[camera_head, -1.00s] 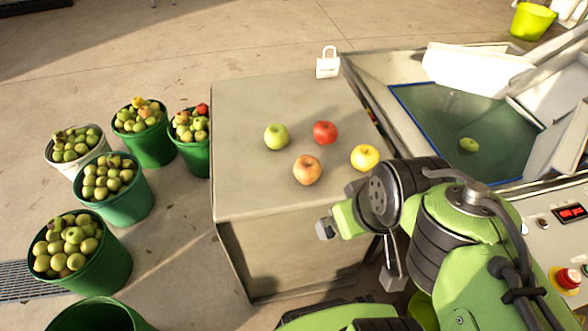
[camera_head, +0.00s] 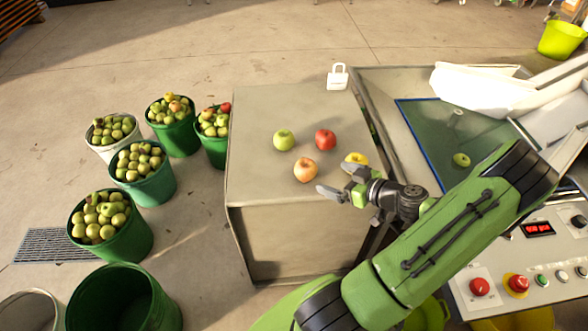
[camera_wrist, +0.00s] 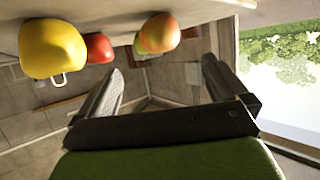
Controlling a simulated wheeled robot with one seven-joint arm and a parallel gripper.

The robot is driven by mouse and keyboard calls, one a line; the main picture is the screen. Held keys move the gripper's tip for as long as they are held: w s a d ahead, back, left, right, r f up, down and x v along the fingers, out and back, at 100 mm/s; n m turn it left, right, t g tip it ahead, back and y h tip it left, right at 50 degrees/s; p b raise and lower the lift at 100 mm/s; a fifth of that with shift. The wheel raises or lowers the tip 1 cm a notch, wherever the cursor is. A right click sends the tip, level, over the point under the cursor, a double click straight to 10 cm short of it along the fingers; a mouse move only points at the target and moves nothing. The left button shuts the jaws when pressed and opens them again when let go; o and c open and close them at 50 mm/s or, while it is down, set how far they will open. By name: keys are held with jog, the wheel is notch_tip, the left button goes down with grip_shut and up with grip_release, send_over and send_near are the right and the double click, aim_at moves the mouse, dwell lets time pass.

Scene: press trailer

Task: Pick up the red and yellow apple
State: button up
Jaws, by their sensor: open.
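The red and yellow apple (camera_head: 305,169) rests on the grey box top (camera_head: 252,180), near its front edge, left of my gripper. A red apple (camera_head: 325,139) lies behind it, a green apple (camera_head: 283,140) behind and to its left, and a yellow apple (camera_head: 356,158) to its right. My gripper (camera_head: 332,180) is open and empty, at the box's front right, apart from the apples. In the wrist view, the red and yellow apple (camera_wrist: 160,33) is at the top, beyond the open fingers, partly covering the green one. The yellow apple (camera_wrist: 52,48) is large at upper left.
A white padlock-shaped object (camera_head: 337,77) stands at the back right corner of the box. Green buckets of apples (camera_head: 145,175) stand on the floor to the left. A metal basin and control panel (camera_head: 540,265) are at the right, with my arm in front.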

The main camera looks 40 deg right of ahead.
aim_at(302, 167)
jog(key=b+x, duration=0.1)
jog(key=x, duration=1.3)
jog(key=shift+w+f, duration=0.1)
jog(key=shift+f, duration=0.15)
jog(key=shift+r, duration=0.1)
jog(key=shift+c, duration=0.8)
jog(key=c, duration=0.9)
